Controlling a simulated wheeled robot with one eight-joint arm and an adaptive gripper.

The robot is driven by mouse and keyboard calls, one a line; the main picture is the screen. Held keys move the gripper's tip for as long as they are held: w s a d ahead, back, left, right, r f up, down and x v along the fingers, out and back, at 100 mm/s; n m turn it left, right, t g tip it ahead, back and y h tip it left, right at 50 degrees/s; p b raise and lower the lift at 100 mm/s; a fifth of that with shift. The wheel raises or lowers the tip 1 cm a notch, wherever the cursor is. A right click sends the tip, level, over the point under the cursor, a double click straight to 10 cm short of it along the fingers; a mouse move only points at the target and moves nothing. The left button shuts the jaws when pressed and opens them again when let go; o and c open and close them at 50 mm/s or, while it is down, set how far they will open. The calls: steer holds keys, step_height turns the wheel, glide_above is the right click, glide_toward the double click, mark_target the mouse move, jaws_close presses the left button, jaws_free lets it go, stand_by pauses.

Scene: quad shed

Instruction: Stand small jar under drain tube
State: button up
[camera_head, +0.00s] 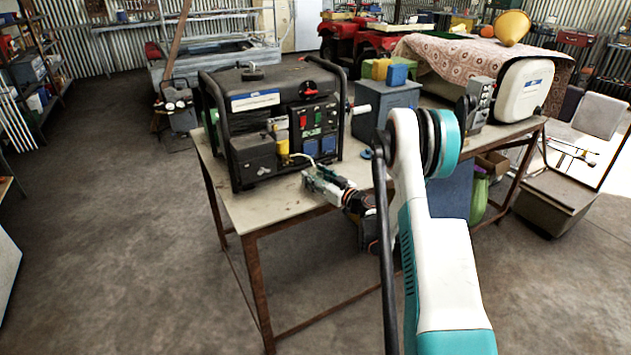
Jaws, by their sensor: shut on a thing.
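A black generator (275,122) stands on the worktable (240,208). A thin pale tube (304,157), which looks like the drain tube, curves out low from the generator's front side by a yellow part. My gripper (310,178) is low over the tabletop at the generator's front right, just below the tube's end in the picture. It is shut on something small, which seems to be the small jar. The fingers and the distance hide the jar's outline. I cannot tell whether it touches the table or sits right under the tube.
A small blue round thing (366,154) lies on the table to the right of my gripper. A grey box (385,108) with yellow and blue containers (397,74) stands behind. A white case (523,90) is at the table's right end. The table's near left corner is bare.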

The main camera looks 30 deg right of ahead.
steer(key=shift+f, duration=0.15)
steer(key=o, duration=1.1)
